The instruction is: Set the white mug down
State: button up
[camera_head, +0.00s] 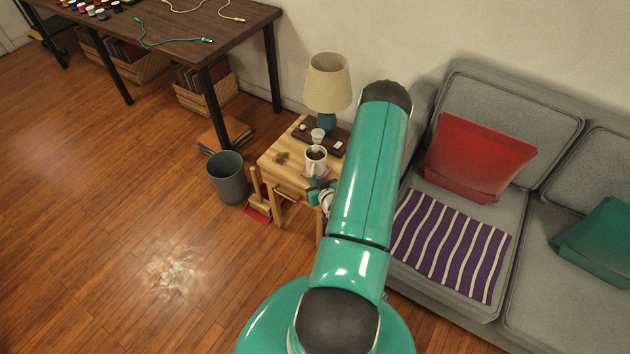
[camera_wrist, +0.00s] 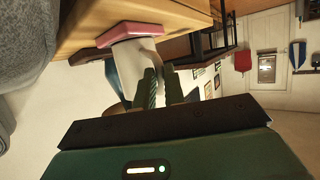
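The white mug (camera_head: 316,165), with dark liquid in it, is upright at the front of the small wooden side table (camera_head: 285,165). A pink coaster (camera_head: 318,176) shows under it. In the wrist view, which is turned over, the mug (camera_wrist: 130,66) meets the coaster (camera_wrist: 135,30) with no clear gap. My gripper (camera_wrist: 160,72) has its two fingers close together at the mug's side, apparently closed on its handle, which they mostly hide. In the head view my gripper (camera_head: 323,188) is low beside the mug, partly behind my arm.
A lamp (camera_head: 328,85) and a dark tray (camera_head: 326,146) with a small white cup (camera_head: 317,134) stand behind the mug. The grey sofa (camera_head: 470,150) is close on the right. A grey bin (camera_head: 229,178) stands left of the table. The floor at left is open.

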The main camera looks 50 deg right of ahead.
jog(key=o, duration=0.5)
jog(key=v, duration=1.3)
jog(key=shift+s+r, duration=0.2)
jog(key=shift+s, duration=0.15)
jog(key=shift+a, duration=0.1)
